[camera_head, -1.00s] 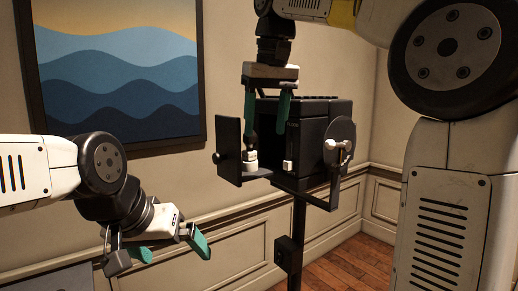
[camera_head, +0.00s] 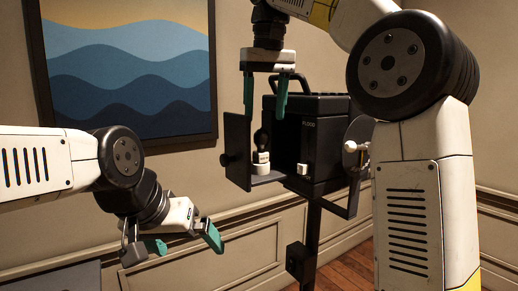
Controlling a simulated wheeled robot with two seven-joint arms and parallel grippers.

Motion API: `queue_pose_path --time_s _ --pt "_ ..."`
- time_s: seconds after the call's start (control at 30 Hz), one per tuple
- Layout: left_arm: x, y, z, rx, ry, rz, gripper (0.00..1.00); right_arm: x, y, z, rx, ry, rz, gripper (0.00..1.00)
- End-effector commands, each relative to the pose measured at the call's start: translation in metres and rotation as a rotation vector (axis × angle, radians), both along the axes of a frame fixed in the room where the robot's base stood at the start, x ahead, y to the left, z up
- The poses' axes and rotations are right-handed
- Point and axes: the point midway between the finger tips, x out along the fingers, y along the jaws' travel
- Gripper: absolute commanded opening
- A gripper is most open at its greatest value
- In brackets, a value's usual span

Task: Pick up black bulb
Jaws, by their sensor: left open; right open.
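The black bulb (camera_head: 262,139) stands upright on a white socket (camera_head: 262,165), on the small shelf of the open black lamp box (camera_head: 323,150). My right gripper (camera_head: 265,113) hangs fingers down above the bulb, with one teal finger to each side. It is open, with nothing between the fingers, and appears apart from the bulb; the exact depth is hard to tell. My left gripper (camera_head: 184,243) is open and empty at the lower left, away from the box.
An upright black panel (camera_head: 237,148) stands just left of the bulb. A round knobbed plate (camera_head: 357,143) sticks out at the box's right. A black stand (camera_head: 309,235) carries the box. A framed wave painting (camera_head: 128,70) hangs on the wall behind.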

Motion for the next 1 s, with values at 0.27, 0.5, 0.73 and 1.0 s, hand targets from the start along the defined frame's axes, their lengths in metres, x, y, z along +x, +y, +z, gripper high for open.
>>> queue_pose_path --time_s 0.27,0.5,0.73,1.0 --pt "0.0 0.0 0.0 0.0 0.0 0.0 1.0 0.002 0.002 -0.012 -0.005 0.007 0.002 0.59" --pt "0.0 0.0 0.0 0.0 0.0 0.0 1.0 0.003 0.003 -0.03 -0.004 0.006 0.002 0.59" --pt "0.0 0.0 0.0 0.0 0.0 0.0 1.0 0.006 0.005 -0.063 -0.004 0.006 0.002 0.59" --pt "0.0 0.0 0.0 0.0 0.0 0.0 1.0 0.008 0.006 -0.076 -0.002 0.004 0.002 0.59"
